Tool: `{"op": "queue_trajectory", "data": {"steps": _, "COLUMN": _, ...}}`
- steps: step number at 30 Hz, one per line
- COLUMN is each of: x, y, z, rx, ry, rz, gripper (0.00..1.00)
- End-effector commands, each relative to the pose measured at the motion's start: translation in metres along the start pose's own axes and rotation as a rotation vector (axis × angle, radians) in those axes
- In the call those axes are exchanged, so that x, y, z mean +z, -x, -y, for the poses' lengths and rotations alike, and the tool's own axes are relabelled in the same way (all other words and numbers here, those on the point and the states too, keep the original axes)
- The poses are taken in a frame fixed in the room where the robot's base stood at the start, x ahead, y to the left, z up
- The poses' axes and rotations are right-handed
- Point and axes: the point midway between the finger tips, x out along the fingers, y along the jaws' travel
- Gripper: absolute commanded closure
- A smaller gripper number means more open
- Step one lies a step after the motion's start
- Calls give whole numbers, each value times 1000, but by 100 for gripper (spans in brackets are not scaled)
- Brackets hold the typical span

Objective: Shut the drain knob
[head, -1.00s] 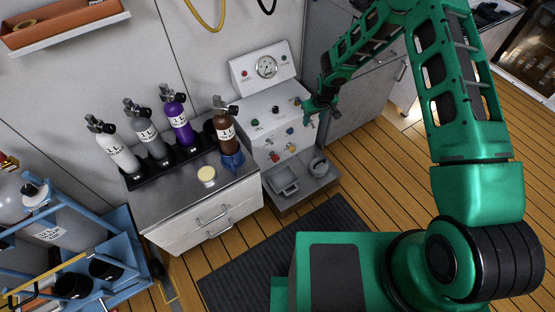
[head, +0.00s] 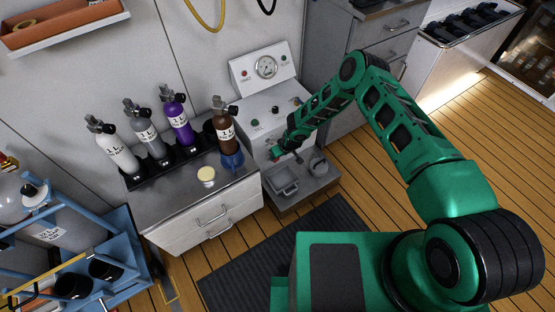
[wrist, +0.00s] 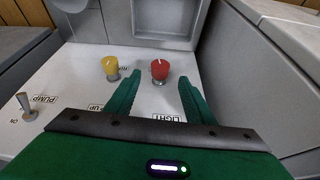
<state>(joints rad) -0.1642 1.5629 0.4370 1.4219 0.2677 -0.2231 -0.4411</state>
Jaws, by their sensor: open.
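The fill panel (head: 284,97) stands right of the cabinet. In the wrist view a red knob (wrist: 159,68) with a white pointer mark stands on the panel face, with a yellow knob (wrist: 110,66) to its left. I cannot read a drain label, so I cannot tell which knob is the drain. My gripper (wrist: 159,78) is open and empty. Its green fingers point at the red knob, one to each side in the picture; I see no contact. The yellow knob is outside the left finger. In the head view my gripper (head: 276,152) is low over the panel and hides the knobs there.
A metal toggle switch (wrist: 26,106) stands by the pump label. Beyond the knobs is a recessed tray (head: 284,184) at the panel's foot. The cabinet (head: 205,215) on the left bears several bottles, including a brown one (head: 224,133). A grey cabinet wall (wrist: 245,75) rises close on the right.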

Motion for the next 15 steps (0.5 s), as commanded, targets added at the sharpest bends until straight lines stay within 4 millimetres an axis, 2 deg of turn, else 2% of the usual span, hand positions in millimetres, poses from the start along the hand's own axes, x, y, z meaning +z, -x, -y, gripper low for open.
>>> {"op": "queue_trajectory", "data": {"steps": 6, "x": 1, "y": -35, "z": 0, "rx": 0, "ry": -1, "rz": 1, "gripper": 52}}
{"op": "queue_trajectory", "data": {"steps": 15, "x": 0, "y": -64, "z": 0, "rx": 0, "ry": -1, "rz": 1, "gripper": 52}}
